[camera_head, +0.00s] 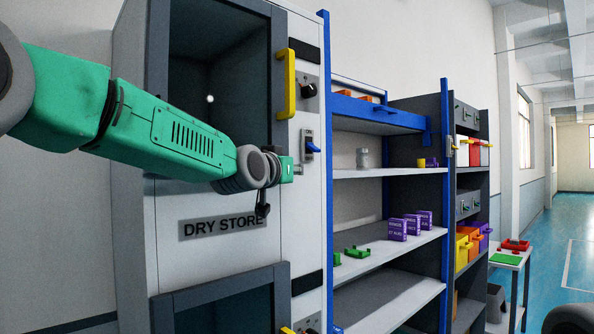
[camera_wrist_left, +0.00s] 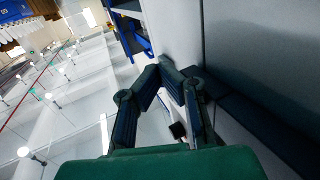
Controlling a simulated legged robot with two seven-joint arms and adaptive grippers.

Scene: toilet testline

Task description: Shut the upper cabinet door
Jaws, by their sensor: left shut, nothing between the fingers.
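The upper cabinet door (camera_head: 158,50) is a grey frame around a dark window, with a yellow vertical handle (camera_head: 290,83) at its right edge. It looks flush or nearly flush with the tall cabinet (camera_head: 310,215); I cannot tell whether a small gap remains. My left arm crosses in front of the door from the left. My left gripper (camera_head: 263,202) is below the yellow handle, near the DRY STORE label, and partly hidden by the wrist. In the left wrist view its fingers (camera_wrist_left: 173,70) meet at the tips, shut and empty, beside a pale panel.
A lower cabinet door (camera_head: 168,310) stands below the label. A knob (camera_head: 309,89) and a blue-levered switch (camera_head: 309,147) sit right of the handle. Shelves with purple boxes (camera_head: 397,229) and green parts (camera_head: 356,252) adjoin on the right. Blue floor (camera_head: 560,230) is open further right.

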